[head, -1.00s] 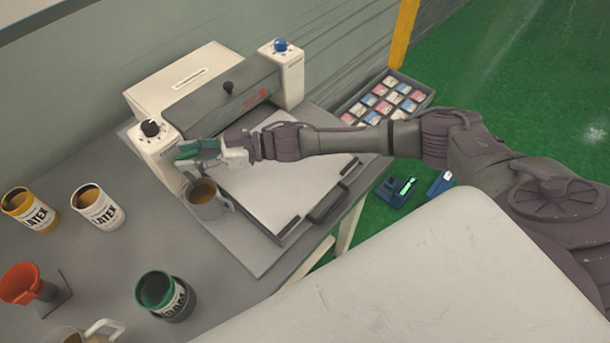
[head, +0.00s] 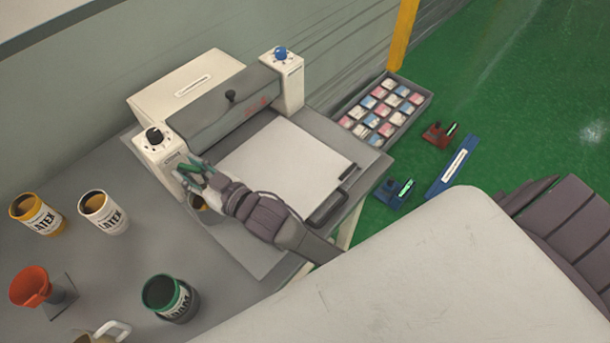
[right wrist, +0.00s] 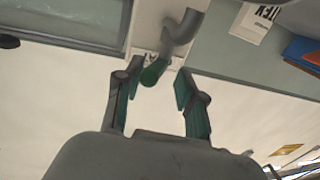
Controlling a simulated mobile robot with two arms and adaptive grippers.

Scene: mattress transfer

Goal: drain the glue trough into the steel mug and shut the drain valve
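The gluing machine (head: 222,108) stands at the back of the table, with a long grey body between two white end blocks. I cannot make out the glue level in its trough. The steel mug (head: 197,203) stands below the left end block, mostly hidden behind my right gripper, with brown liquid visible inside. My right gripper (head: 190,172) is at that block, above the mug. In the right wrist view it is open (right wrist: 157,92), with a green-ended valve handle (right wrist: 153,73) just beyond and between its fingertips, beside a grey curved pipe (right wrist: 184,30). My left gripper is out of view.
Yellow (head: 37,213) and white (head: 103,212) latex cans, a red funnel (head: 32,287), a green-rimmed can (head: 170,298) and a beige jug (head: 97,335) stand on the table's left. A white sheet (head: 280,160) lies before the machine. A card tray (head: 384,110) is at right.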

